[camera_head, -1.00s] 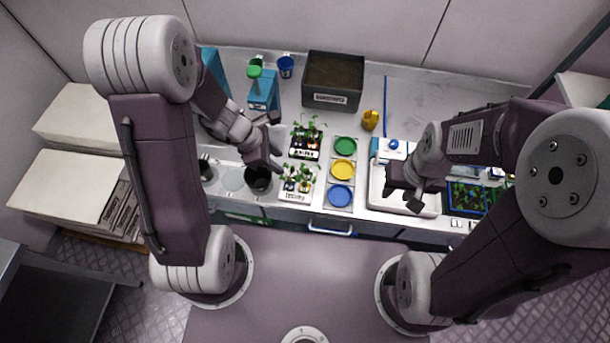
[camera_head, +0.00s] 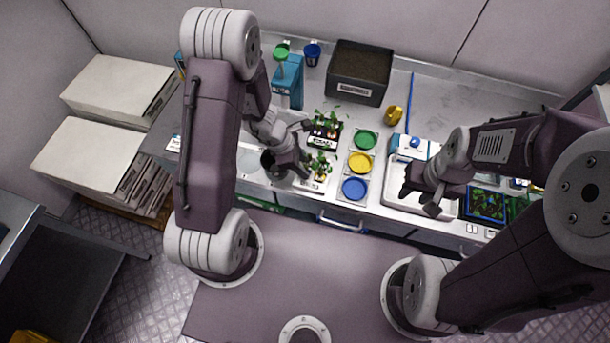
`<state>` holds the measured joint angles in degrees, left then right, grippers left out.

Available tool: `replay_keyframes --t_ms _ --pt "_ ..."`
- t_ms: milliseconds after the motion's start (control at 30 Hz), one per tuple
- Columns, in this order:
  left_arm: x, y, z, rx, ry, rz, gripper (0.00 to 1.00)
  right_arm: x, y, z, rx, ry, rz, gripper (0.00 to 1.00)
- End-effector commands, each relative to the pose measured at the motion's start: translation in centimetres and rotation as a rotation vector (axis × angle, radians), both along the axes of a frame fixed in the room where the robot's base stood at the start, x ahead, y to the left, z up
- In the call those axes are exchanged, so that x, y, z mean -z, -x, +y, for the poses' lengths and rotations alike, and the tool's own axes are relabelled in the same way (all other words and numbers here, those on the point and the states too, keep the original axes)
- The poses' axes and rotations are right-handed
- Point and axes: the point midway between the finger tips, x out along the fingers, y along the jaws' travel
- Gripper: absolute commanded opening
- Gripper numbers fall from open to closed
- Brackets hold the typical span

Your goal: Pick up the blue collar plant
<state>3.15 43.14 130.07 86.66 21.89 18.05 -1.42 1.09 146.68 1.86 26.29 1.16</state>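Small green seedlings (camera_head: 321,164) stand in a white labelled rack (camera_head: 316,188) at the front of the counter. More seedlings (camera_head: 326,121) stand in a second rack (camera_head: 322,143) behind it. The collars are too small to tell apart clearly, and I cannot make out a blue one. My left gripper (camera_head: 306,148) is at the left side of these racks, fingers spread, covering part of the front rack. I see nothing held in it. My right gripper (camera_head: 420,197) hangs over the white tray at the right, fingers apart and apparently empty.
Green (camera_head: 366,139), yellow (camera_head: 360,162) and blue (camera_head: 355,188) round dishes stand right of the racks. A soil box (camera_head: 358,76), blue stand (camera_head: 288,80) and yellow cup (camera_head: 394,115) are behind.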

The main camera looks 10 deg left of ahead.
Motion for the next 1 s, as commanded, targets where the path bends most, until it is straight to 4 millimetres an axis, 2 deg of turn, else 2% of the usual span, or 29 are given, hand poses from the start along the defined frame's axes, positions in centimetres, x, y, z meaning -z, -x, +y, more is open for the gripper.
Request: replay_keyframes --t_ms 200,233,333,367,1000 --pt "0.14 -0.04 -0.07 0.0 0.0 -0.001 0.38 0.02 -0.01 0.0 0.0 0.0 0.0 0.36" --pt "0.14 -0.04 -0.07 0.0 0.0 -0.001 0.33 0.02 -0.01 0.0 0.0 0.0 0.0 0.36" --pt "0.13 -0.03 -0.07 0.0 0.0 -0.001 0.05 0.02 -0.01 0.0 0.0 0.0 0.0 0.36" --pt "0.13 -0.03 -0.07 0.0 0.0 -0.001 0.0 0.02 -0.01 0.0 0.0 0.0 0.0 0.36" --pt "0.11 -0.03 -0.06 0.0 0.0 -0.001 0.0 0.02 -0.01 0.0 0.0 0.0 0.0 0.36"
